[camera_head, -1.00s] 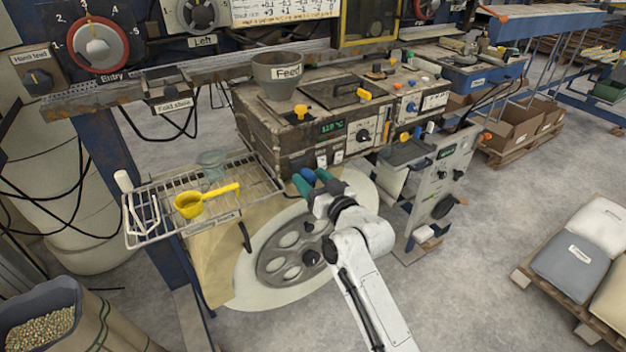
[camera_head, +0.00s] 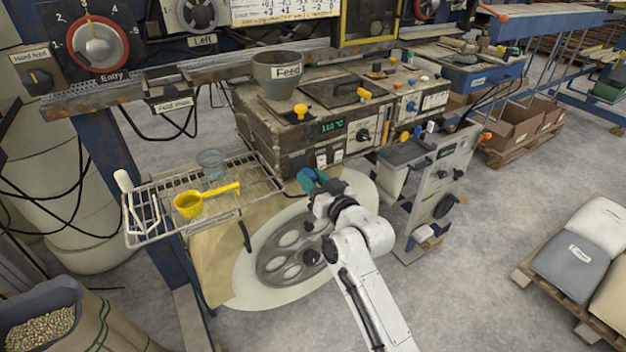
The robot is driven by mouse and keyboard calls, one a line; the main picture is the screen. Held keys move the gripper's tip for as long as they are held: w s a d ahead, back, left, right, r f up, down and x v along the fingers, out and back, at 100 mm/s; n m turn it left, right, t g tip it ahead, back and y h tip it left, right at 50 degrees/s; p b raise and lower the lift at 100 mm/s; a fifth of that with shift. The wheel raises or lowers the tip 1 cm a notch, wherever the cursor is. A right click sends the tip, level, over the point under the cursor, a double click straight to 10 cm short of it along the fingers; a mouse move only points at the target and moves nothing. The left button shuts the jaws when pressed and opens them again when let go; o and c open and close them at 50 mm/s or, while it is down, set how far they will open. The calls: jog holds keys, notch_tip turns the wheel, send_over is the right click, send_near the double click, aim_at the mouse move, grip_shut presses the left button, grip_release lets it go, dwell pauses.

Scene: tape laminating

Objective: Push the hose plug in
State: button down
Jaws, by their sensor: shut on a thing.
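My gripper (camera_head: 314,186) is at the lower front edge of the worn brown machine box (camera_head: 262,128), above the pale round disc. It is shut on a small blue and teal piece (camera_head: 305,179) that shows at its tips. The piece is too small and too covered for me to tell whether it is the hose plug. I cannot make out a hose or a socket for the plug. The gap between the piece and the machine front is too small to judge.
A wire rack (camera_head: 150,232) with a yellow scoop (camera_head: 190,205) and a clear cup (camera_head: 212,163) stands left of my gripper. A grey control cabinet (camera_head: 440,180) is close on the right. A Feed hopper (camera_head: 277,78) sits on the machine box.

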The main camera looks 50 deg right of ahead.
jog(key=shift+b+x, duration=0.35)
jog(key=shift+x, duration=0.85)
jog(key=c, duration=0.7)
grip_release()
jog(key=shift+c, duration=0.2)
jog(key=b+v, duration=0.1)
jog(key=v, duration=0.9)
jog(key=shift+s, duration=0.4)
jog(key=shift+a, duration=0.1)
